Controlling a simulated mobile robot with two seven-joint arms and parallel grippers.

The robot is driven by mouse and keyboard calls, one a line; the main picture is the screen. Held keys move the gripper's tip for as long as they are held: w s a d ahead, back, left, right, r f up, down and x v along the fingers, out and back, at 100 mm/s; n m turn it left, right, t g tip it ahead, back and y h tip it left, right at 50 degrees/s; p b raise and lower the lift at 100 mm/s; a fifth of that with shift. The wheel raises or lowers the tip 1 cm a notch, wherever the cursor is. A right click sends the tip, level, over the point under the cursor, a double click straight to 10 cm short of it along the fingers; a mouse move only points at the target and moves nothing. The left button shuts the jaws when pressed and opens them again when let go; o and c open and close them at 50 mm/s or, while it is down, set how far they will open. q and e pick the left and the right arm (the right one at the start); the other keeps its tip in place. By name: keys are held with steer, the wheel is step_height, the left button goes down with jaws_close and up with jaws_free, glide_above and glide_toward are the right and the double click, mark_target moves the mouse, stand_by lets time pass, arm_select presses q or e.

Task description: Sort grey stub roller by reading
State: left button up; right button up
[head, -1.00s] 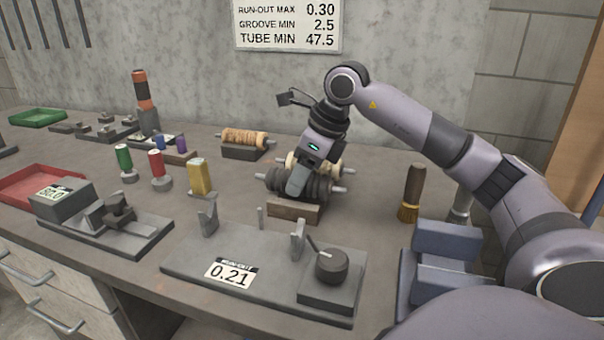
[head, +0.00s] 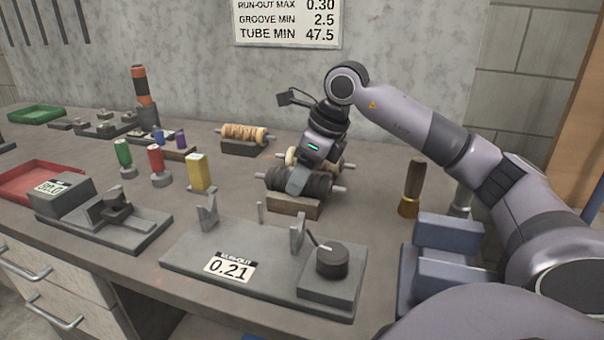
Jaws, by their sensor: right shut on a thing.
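The dark grey roller (head: 319,185) with pale metal stubs at both ends lies at its wooden cradle (head: 294,209), right of centre. My right gripper (head: 297,183) reaches down from above and is shut on the roller's middle, hiding part of it. I cannot tell whether the roller touches the cradle. The wall sign (head: 288,22) reads run-out max 0.30, groove min 2.5, tube min 47.5. My left gripper is out of view.
A pale roller (head: 289,156) lies close behind the grey one, and a tan roller (head: 243,132) sits farther back. A red tray (head: 38,178) and a green tray (head: 38,116) are at left. Another gauge (head: 110,218) is front left. A brush (head: 413,188) stands at right.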

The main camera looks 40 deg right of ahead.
steer(key=shift+p, duration=0.3)
stand_by(0.6)
steer(key=o, duration=1.4)
steer(key=shift+f, duration=0.15)
